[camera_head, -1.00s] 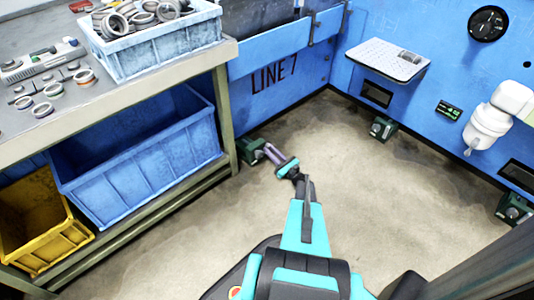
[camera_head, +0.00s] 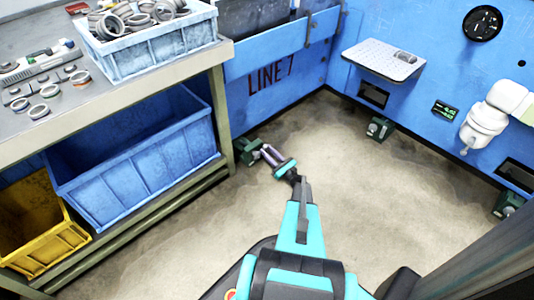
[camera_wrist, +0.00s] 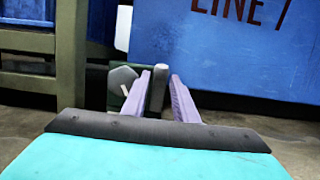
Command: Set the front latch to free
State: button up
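A green latch block (camera_head: 248,150) sits low by the bench's right leg, at the foot of the blue wall. In the wrist view the block shows a grey hexagonal plate (camera_wrist: 121,80) with a pale pointer, and a grey upright post (camera_wrist: 159,88) beside it. My gripper (camera_head: 267,154) reaches low toward this block. Its two purple fingers (camera_wrist: 161,80) are apart, with the post appearing between them. I cannot tell whether either finger touches the post. Similar green blocks stand at the back wall (camera_head: 379,128) and far right (camera_head: 506,204). No label shows which is the front latch.
A bench (camera_head: 120,108) on the left holds a blue bin of rings (camera_head: 160,50), with a blue crate (camera_head: 135,178) and a yellow crate (camera_head: 42,236) below. A small shelf (camera_head: 384,61) and a white fixture (camera_head: 484,122) are on the right wall. The floor between is clear.

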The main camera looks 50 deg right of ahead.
jog(key=s+a+p, duration=0.1)
jog(key=s+p, duration=0.2)
jog(key=s, duration=1.1)
jog(key=shift+s+f, duration=0.3)
jog(key=shift+s, duration=0.05)
